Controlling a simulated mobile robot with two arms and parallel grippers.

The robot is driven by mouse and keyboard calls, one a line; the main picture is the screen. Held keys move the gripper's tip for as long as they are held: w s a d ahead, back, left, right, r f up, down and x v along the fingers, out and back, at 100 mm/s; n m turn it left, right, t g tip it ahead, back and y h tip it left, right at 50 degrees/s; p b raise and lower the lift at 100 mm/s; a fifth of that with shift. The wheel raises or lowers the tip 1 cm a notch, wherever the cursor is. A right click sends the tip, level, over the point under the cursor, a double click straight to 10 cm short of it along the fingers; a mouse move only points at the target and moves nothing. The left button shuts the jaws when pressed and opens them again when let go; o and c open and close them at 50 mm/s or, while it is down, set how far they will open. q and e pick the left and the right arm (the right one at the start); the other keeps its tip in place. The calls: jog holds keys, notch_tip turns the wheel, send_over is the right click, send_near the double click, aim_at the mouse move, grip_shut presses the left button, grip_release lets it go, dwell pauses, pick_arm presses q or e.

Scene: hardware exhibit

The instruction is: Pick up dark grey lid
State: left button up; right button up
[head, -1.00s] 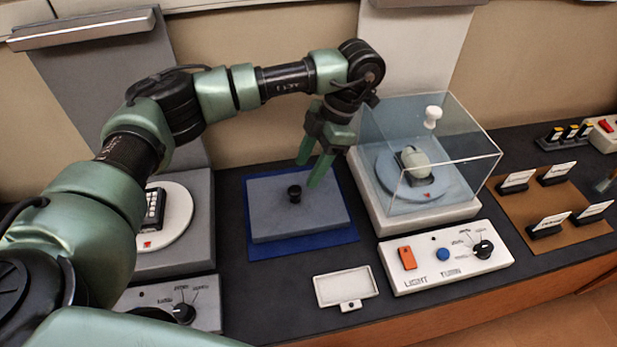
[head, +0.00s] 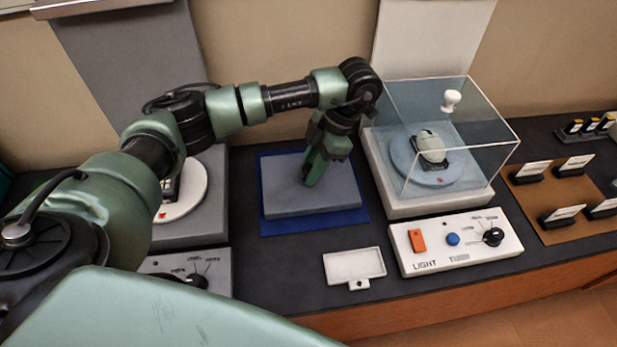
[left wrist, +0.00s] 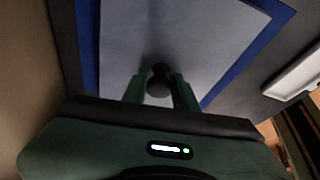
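The grey lid (head: 340,192) is a flat rectangular slab with a small black knob, lying flat on a blue mat (head: 363,214) in the middle of the counter. It fills the upper part of the left wrist view (left wrist: 205,35), with the knob (left wrist: 158,82) near the centre. My left gripper (head: 313,172) points down over the lid. In the left wrist view its two fingers (left wrist: 159,90) flank the knob, one on each side. I cannot tell whether they press on it. In the head view the fingers hide the knob. My right gripper is not in view.
A clear case (head: 455,150) on a white base stands close right of the lid. A white control panel (head: 458,243) and a small white tray (head: 355,265) lie in front. A grey stand with a white disc (head: 190,193) is on the left.

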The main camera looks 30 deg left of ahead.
pick_arm(q)
grip_shut()
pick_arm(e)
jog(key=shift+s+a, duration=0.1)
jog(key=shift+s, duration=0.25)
pick_arm(q)
jog(key=shift+r, duration=0.1)
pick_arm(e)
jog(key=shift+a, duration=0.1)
pick_arm(q)
notch_tip(320, 180, up, 20)
jog(key=p, duration=0.2)
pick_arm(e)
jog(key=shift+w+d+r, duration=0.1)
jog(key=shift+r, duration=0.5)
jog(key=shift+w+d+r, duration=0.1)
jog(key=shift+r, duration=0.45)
